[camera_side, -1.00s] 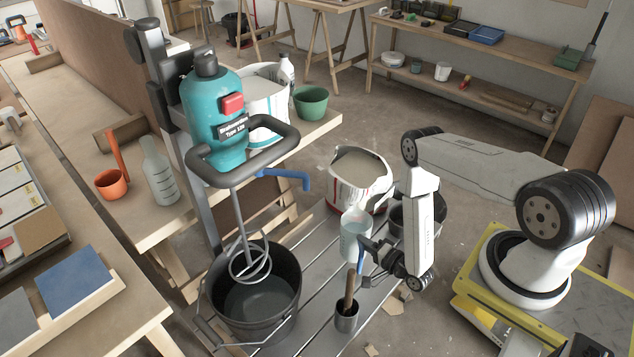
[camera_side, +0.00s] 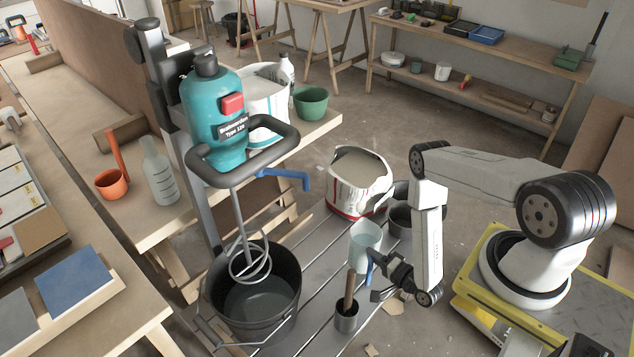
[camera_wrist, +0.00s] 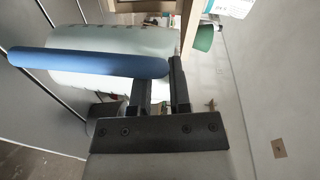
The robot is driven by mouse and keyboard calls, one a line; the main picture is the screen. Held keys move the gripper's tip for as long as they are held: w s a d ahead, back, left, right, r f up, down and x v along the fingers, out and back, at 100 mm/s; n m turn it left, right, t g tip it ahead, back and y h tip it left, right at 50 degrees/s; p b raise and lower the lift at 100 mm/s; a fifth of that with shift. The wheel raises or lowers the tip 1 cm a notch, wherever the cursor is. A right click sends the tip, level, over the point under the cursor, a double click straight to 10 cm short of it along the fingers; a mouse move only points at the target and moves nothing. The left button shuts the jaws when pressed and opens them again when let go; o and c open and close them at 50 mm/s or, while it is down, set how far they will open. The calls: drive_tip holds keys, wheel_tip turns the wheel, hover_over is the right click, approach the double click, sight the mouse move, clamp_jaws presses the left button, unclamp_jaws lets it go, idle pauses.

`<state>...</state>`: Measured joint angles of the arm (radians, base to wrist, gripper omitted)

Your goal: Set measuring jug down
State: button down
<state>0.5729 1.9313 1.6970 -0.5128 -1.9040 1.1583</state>
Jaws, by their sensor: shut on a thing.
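The measuring jug (camera_side: 364,242) is a pale translucent vessel with a blue handle (camera_side: 369,268). In the side view it looks about upright, low over the grey slatted platform (camera_side: 322,262), beside the white bag. I cannot tell whether its base touches the slats. My gripper (camera_side: 374,268) is shut on the blue handle, on the jug's near side. In the wrist view the handle (camera_wrist: 90,62) runs to the fingers of my gripper (camera_wrist: 162,82), with the pale jug body (camera_wrist: 110,85) behind it.
The open white bag (camera_side: 360,180) stands behind the jug, and a dark bucket (camera_side: 401,220) is to its right. A metal cup with a wooden-handled tool (camera_side: 346,318) stands in front. The large black mixing bucket (camera_side: 255,310) is to the left, with bare slats between.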

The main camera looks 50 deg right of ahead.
sight(361, 258)
drive_tip(key=shift+f, duration=0.7)
drive_tip(key=shift+f, duration=1.85)
drive_tip(key=c, duration=0.6)
unclamp_jaws()
drive_tip(key=shift+f, duration=0.1)
drive_tip(key=shift+s+a+r, duration=0.1)
drive_tip(key=shift+s+r, duration=0.05)
drive_tip(key=shift+s, duration=1.1)
drive_tip(key=shift+s+a+r, duration=0.1)
drive_tip(key=shift+s+r, duration=0.1)
drive_tip(key=shift+s, duration=1)
drive_tip(key=shift+s+a+r, duration=0.1)
drive_tip(key=shift+s+r, duration=0.05)
drive_tip(key=shift+s, duration=1.1)
